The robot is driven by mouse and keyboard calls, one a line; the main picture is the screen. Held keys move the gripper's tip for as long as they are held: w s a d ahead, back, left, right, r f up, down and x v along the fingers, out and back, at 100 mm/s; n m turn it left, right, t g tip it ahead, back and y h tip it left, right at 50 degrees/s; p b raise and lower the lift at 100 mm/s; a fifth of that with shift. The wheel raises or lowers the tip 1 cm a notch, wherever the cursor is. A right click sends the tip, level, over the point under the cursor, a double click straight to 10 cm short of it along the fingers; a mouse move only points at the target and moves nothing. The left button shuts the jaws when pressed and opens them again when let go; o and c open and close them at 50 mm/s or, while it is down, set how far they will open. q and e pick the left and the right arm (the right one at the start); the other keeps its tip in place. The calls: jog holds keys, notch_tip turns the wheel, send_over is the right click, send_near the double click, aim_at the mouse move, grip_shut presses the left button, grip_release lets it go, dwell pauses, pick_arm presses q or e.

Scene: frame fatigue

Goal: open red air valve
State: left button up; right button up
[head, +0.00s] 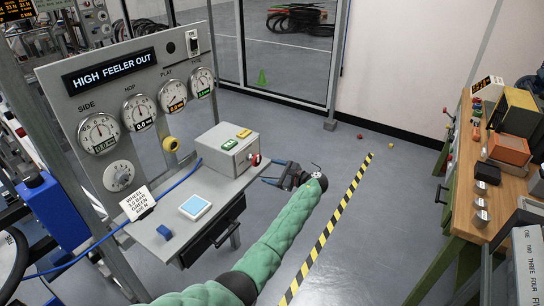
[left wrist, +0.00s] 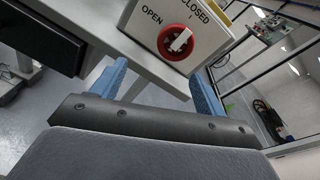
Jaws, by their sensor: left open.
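The red air valve (head: 256,159) is a round red knob on the side of a grey box (head: 228,150) on the grey bench. In the left wrist view the red valve (left wrist: 178,42) has a white handle slanting up and right, toward the word CLOSED. The word OPEN is left of it. My left gripper (head: 268,173) is open and empty, just right of the bench edge near the valve. In the left wrist view its blue fingers (left wrist: 156,86) are spread, with the valve beyond them and above the gap, apart from them. My right gripper is not in view.
The gauge panel (head: 130,95) stands behind the bench (head: 175,225). The box has green and yellow buttons on top. A wooden workbench (head: 500,200) with tools is at the right. Clear floor with a yellow-black stripe (head: 335,220) lies between.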

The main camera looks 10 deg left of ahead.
aim_at(258, 162)
pick_arm(q)
jog(key=w+a+m+p, duration=0.1)
jog(key=a+m, duration=0.1)
jog(key=w+a+r+m+y+p, duration=0.1)
jog(key=a+m, duration=0.3)
jog(key=m, duration=0.1)
jog(key=shift+w+r+t+p, duration=0.35)
jog(key=shift+w+t+p, duration=0.05)
jog(key=shift+w+a+f, duration=0.1)
jog(key=shift+w+a, duration=0.15)
jog(key=shift+a, duration=0.45)
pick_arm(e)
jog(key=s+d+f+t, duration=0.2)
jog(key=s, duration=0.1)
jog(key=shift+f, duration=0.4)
pick_arm(q)
jog(key=c, duration=1)
